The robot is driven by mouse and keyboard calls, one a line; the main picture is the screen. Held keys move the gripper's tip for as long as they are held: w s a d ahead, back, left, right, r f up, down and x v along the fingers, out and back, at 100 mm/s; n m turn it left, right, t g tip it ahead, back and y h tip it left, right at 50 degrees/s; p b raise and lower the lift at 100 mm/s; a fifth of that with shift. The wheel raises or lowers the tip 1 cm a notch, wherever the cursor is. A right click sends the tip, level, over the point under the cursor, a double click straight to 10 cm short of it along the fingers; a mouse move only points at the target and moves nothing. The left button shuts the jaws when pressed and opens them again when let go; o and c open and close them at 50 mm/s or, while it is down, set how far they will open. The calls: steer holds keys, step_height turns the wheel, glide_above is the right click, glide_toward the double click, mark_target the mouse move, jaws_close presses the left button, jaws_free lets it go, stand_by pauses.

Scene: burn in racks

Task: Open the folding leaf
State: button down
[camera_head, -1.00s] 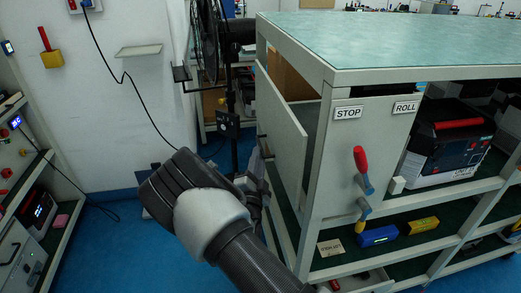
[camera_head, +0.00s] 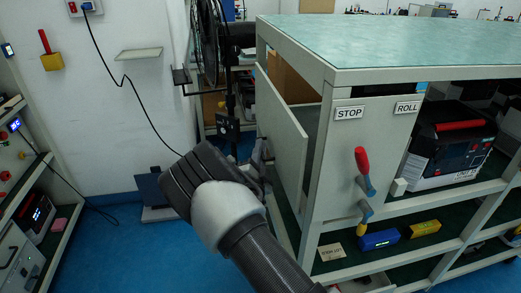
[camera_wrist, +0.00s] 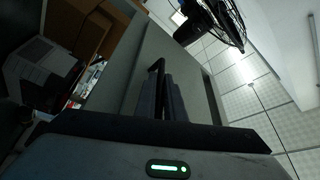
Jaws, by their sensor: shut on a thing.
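The folding leaf (camera_head: 283,122) is a light grey panel on the left side of the bench frame. It stands partly open, with a gap behind it at the top. My gripper (camera_head: 264,152) is at the leaf's lower outer face, partly hidden by my arm. In the wrist view, my gripper's two grey fingers (camera_wrist: 162,100) are shut on a dark bar handle (camera_wrist: 158,68). The leaf's grey face (camera_wrist: 190,85) lies just beyond the fingers.
The green-topped bench (camera_head: 400,42) stands right of the leaf. Its fixed panel bears STOP and ROLL labels and a red-handled lever (camera_head: 362,168). A black fan (camera_head: 207,45) stands behind on the left.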

steer(key=s+a+r+m+g+p, duration=0.35)
steer(key=a+r+m+p, duration=0.5)
steer(key=a+p, duration=0.4)
steer(key=a+r+m+g+p, duration=0.1)
steer(key=r+m+p, duration=0.1)
steer(key=r, duration=0.3)
steer(key=s+a+r+m+y+p, duration=0.1)
steer(key=a+r+m, duration=0.1)
steer(key=r, duration=0.4)
steer(key=a+r+m+g+y+p, duration=0.1)
steer(key=r+m+p, duration=0.1)
steer(key=r, duration=0.4)
steer(key=shift+s+a+r+m+g+p, duration=0.15)
steer(key=shift+s+a+m+g+p, duration=0.15)
steer(key=shift+m, duration=0.45)
steer(key=shift+w+d+r, duration=0.1)
steer(key=shift+w, duration=0.05)
steer(key=c, duration=2.2)
jaws_free()
steer(key=shift+o, duration=0.4)
